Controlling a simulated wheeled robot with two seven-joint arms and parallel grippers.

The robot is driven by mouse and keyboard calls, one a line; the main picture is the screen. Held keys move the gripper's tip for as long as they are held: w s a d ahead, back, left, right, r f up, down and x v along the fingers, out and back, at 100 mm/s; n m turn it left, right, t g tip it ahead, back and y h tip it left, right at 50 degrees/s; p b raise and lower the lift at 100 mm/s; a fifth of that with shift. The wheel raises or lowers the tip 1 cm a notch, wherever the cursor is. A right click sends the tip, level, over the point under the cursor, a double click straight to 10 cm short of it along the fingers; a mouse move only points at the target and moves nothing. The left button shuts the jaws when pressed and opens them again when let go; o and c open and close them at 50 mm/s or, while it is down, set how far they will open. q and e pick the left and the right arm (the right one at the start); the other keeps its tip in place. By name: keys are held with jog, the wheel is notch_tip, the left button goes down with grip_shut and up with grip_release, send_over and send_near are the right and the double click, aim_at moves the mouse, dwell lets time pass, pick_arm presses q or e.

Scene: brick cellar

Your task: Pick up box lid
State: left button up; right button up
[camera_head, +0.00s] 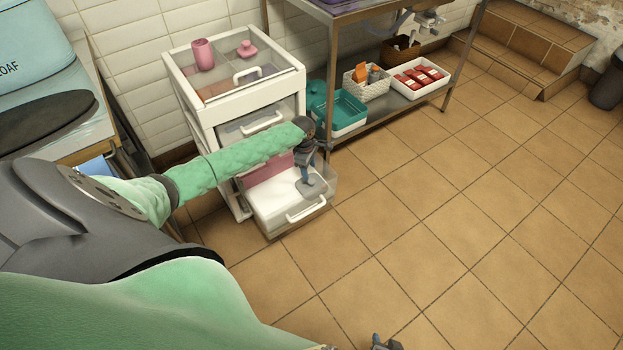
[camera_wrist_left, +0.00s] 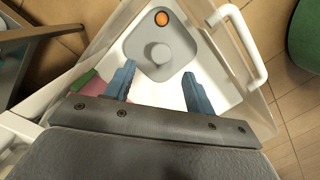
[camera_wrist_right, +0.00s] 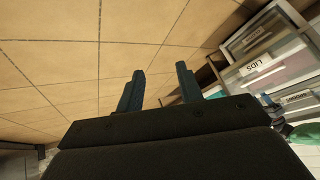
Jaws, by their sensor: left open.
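A grey lid with a round knob and an orange disc near one corner lies in the open bottom drawer; I see the lid in the left wrist view (camera_wrist_left: 143,40) and partly in the head view (camera_head: 312,190). My left gripper (camera_head: 308,181) points down over the drawer. It is open, and its fingers (camera_wrist_left: 159,72) are apart near the knob with nothing held. Whether they touch the lid I cannot tell. My right gripper (camera_wrist_right: 160,78) is open and empty above the tiled floor; only its tip shows at the head view's bottom edge (camera_head: 385,343).
The white drawer unit (camera_head: 208,110) has a pink jar (camera_head: 203,54) on top. The drawer walls (camera_head: 290,222) stand close around the lid. A metal shelf at right holds a teal box (camera_head: 343,118) and a white tray (camera_head: 419,92). The floor to the right is clear.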

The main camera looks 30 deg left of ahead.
aim_at(311, 181)
pick_arm(q)
jog(key=shift+f+b, duration=0.3)
jog(key=shift+f, duration=0.05)
jog(key=f+b, duration=0.1)
jog(key=b, duration=0.1)
jog(key=f+b, duration=0.2)
jog(key=b, duration=0.1)
jog(key=shift+d+f, duration=0.1)
jog(key=shift+d, duration=0.2)
jog(key=shift+f+b, duration=0.1)
jog(key=shift+b, duration=0.3)
pick_arm(e)
notch_tip(311, 181, down, 11)
jog(key=t, duration=0.1)
pick_arm(q)
jog(key=f+b, duration=0.1)
jog(key=b, duration=0.1)
jog(key=shift+d+f+b, duration=0.2)
jog(key=shift+f+b, duration=0.15)
pick_arm(e)
jog(key=w+r+t, duration=0.4)
jog(key=w+r, duration=0.3)
jog(key=r, duration=0.1)
jog(key=shift+w+a+y, duration=0.3)
jog(key=shift+a, duration=0.05)
jog(key=shift+r, duration=0.1)
pick_arm(q)
jog(key=c, duration=1)
